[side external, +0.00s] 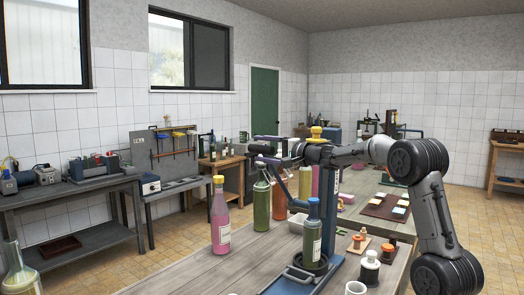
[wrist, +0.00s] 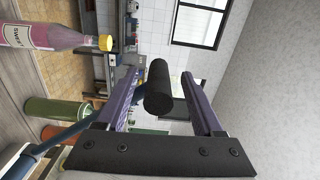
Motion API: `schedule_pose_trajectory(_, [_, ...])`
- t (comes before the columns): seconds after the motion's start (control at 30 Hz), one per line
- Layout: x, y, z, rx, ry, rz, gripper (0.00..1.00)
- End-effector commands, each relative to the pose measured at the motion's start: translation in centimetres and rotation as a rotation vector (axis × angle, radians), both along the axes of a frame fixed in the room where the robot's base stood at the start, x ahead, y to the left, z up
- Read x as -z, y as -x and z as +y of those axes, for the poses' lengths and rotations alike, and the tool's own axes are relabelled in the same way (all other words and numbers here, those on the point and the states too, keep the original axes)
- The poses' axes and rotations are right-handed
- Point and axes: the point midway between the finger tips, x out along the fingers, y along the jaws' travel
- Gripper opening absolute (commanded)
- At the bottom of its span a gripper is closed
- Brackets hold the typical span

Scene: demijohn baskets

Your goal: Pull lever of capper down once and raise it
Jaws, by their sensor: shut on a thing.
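The blue capper (side external: 329,222) stands on the near table, with a green bottle (side external: 312,240) upright on its base under a blue head. Its blue lever (side external: 284,190) slants up to the left, its end raised near my gripper (side external: 262,156). In the wrist view, the lever's black grip (wrist: 160,94) lies between the two purple fingers of my gripper (wrist: 163,92), which is shut on it. The blue lever rod (wrist: 62,137) runs off to the lower left. Part of the lever is hidden behind my gripper in the side view.
A pink bottle (side external: 220,222) with a yellow cap stands left of the capper. A green bottle (side external: 262,204) stands just behind the lever. Small stoppers and jars (side external: 369,268) sit to the right. The air above and left of the lever is clear.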

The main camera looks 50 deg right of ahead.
Motion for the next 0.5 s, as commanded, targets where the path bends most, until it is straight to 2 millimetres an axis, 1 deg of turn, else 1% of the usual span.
schedule_pose_trajectory(0.03, [-0.3,0.3,-0.7,0.018,0.004,-0.003,0.63])
schedule_pose_trajectory(0.17, [-0.3,0.7,-0.7,0.019,0.004,-0.003,0.63])
schedule_pose_trajectory(0.27, [-0.5,1.9,-0.6,0.019,0.005,-0.005,0.63])
schedule_pose_trajectory(0.37, [-0.5,3.7,-0.6,0.019,0.005,-0.006,0.63])
schedule_pose_trajectory(0.5, [-0.4,6.8,-0.4,0.016,0.004,-0.005,0.63])
